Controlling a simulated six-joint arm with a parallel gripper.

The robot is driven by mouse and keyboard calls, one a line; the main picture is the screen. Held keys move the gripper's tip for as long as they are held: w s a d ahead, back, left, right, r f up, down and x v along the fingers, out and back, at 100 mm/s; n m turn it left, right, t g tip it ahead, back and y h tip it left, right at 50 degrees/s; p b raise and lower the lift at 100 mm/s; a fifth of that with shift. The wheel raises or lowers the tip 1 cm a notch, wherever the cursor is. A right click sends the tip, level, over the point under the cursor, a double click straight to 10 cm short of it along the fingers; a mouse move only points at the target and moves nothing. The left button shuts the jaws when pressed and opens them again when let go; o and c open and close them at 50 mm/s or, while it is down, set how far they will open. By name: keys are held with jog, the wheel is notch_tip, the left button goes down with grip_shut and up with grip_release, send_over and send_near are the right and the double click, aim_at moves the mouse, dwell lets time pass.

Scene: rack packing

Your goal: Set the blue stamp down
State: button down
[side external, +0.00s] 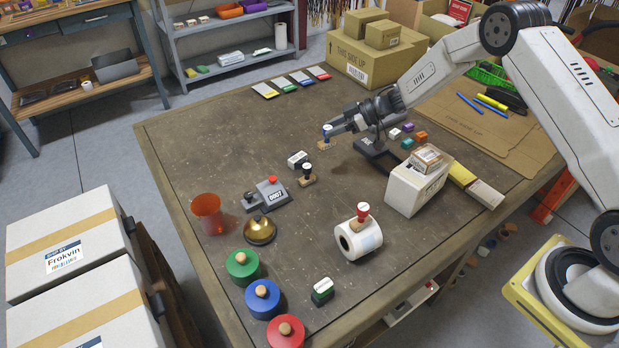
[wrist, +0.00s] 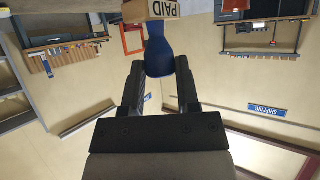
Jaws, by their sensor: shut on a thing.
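The blue stamp (side external: 327,130) has a blue handle and a pale wooden base, and is upright at the far middle of the workbench (side external: 330,190). My gripper (side external: 337,128) reaches in level from the right and is shut on its handle. In the wrist view the blue stamp (wrist: 158,48) shows between the two fingertips (wrist: 160,72), with its base marked PAID at the top edge. The base is at or just above the bench top; I cannot tell whether it touches.
A black-handled stamp (side external: 307,174) and a small white box (side external: 297,159) stand in front. A dark stand (side external: 372,147) and coloured blocks (side external: 408,127) are close on the right. The bench left of the blue stamp is clear.

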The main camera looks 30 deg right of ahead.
jog(key=s+a+f+m+t+h, duration=0.1)
jog(key=s+m+t+h, duration=0.4)
jog(key=s+m+h, duration=0.2)
jog(key=s+m, duration=0.2)
jog(key=s, duration=0.1)
jog(key=shift+s+a+f+h, duration=0.2)
jog(key=shift+s+f+h, duration=0.15)
jog(key=shift+h, duration=0.05)
dwell(0.5)
jog(key=shift+f, duration=0.15)
jog(key=shift+f, duration=2.05)
jog(key=shift+f, duration=1.8)
jog(key=shift+f, duration=0.1)
